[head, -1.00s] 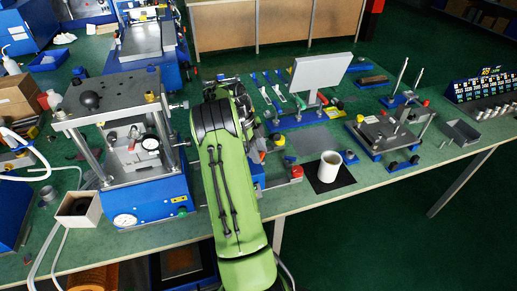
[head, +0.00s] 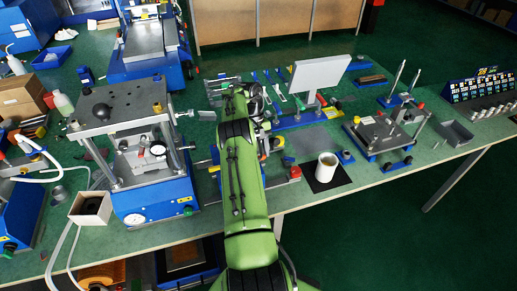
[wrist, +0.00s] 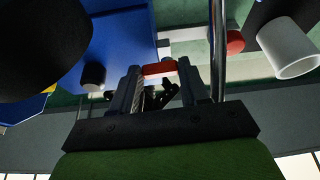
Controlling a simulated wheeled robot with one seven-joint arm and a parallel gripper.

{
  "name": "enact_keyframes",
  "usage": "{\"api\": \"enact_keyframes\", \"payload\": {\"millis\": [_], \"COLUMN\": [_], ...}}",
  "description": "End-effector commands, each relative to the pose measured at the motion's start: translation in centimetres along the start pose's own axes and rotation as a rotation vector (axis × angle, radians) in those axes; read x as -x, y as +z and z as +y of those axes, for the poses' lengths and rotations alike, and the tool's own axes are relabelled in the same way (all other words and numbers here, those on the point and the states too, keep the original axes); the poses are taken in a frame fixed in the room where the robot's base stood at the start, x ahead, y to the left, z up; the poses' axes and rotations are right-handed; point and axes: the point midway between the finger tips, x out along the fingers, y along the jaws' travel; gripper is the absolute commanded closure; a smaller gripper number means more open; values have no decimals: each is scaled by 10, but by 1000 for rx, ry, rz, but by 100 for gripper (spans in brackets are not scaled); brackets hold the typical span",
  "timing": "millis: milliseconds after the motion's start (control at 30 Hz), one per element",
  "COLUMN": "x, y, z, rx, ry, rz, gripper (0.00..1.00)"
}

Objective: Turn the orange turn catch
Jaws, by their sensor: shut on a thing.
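My gripper (wrist: 159,82) shows in the wrist view with its two dark fingers on either side of a small orange-red bar (wrist: 160,69). The bar lies across between the fingertips and looks like the turn catch. The fingers are shut on it. What the bar is mounted on is mostly hidden. In the head view my green arm covers the gripper and the catch, so neither can be made out there.
A white cup (head: 326,168) stands right of my arm, also in the wrist view (wrist: 288,48). A red knob (wrist: 235,42) and a metal rod (wrist: 217,50) are close to the fingers. A press (head: 140,150) stands left; a grey panel (head: 320,73) stands behind.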

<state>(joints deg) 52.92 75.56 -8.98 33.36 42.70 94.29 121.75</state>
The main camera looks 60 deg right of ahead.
Motion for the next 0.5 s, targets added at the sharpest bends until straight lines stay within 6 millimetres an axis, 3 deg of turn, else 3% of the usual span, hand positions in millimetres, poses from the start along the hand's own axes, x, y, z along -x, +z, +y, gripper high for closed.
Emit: {"api": "enact_keyframes", "payload": {"millis": [500], "x": [3], "y": [0], "z": [1], "rx": [-68], "ry": [36], "rz": [-4], "gripper": [86]}}
